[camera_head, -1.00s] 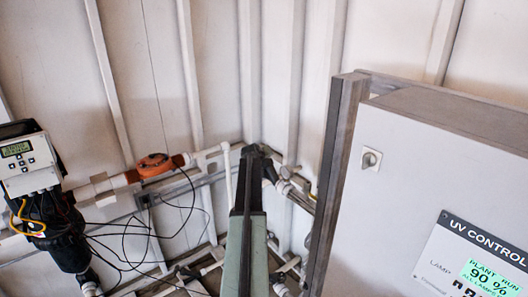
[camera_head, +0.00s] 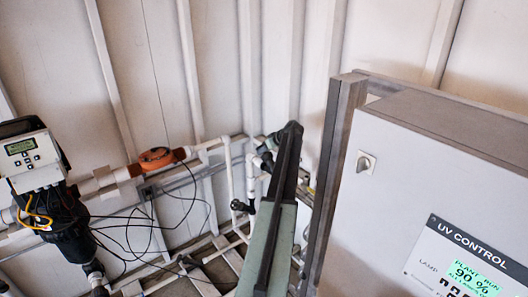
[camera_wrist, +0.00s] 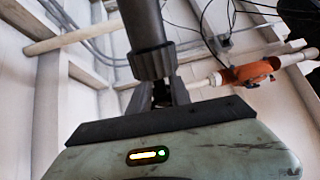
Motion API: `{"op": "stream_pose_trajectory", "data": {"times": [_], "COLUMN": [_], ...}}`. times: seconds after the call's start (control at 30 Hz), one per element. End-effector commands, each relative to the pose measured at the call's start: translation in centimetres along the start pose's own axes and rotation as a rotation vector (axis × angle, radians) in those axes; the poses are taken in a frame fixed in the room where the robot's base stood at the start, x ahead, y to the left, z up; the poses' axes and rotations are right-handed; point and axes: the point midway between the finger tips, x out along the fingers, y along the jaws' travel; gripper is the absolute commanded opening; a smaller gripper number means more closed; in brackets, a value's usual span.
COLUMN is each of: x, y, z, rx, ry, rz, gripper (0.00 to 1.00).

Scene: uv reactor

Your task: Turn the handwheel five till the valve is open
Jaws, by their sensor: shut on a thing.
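In the wrist view my gripper (camera_wrist: 162,88) is shut on the lower end of a dark grey cylindrical part (camera_wrist: 150,60), which rises to the top edge of the picture. It has a thicker ribbed collar just above my fingers. I see no number, wheel rim or position mark on it, so I cannot tell whether it belongs to handwheel five or how far the valve is turned. In the head view my own arm hides the gripper. Dark fittings (camera_head: 264,155) on white pipes show just left of the arm.
A grey UV control cabinet (camera_head: 400,190) and its post stand close on the right. White pipes (camera_head: 228,180) run along the corner wall. An orange fitting (camera_head: 157,158), also in the wrist view (camera_wrist: 250,72), a black-bodied meter (camera_head: 32,160) and loose black cables are on the left.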

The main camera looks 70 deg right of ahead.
Motion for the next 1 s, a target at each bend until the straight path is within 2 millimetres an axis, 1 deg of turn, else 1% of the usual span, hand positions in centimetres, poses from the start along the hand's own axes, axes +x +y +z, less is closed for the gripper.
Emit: {"op": "stream_pose_trajectory", "data": {"times": [0.03,0.33,0.8,0.83,0.87,0.9,0.93,1.0], "x": [0.32,0.24,0.19,0.19,0.19,0.20,0.20,0.20], "y": [0.34,0.06,-0.19,-0.20,-0.20,-0.21,-0.21,-0.21], "z": [-0.95,-0.95,-0.95,-0.95,-0.95,-0.95,-0.95,-0.95], "rx": [-0.002,-0.002,-0.001,-0.001,-0.001,-0.001,-0.001,-0.001], "ry": [0.019,0.018,0.018,0.018,0.018,0.018,0.018,0.018], "rz": [-0.015,-0.100,-0.112,-0.112,-0.112,-0.112,-0.112,-0.112], "gripper": [0.00,0.00,0.00,0.32,0.40,0.52,0.56,0.57]}}
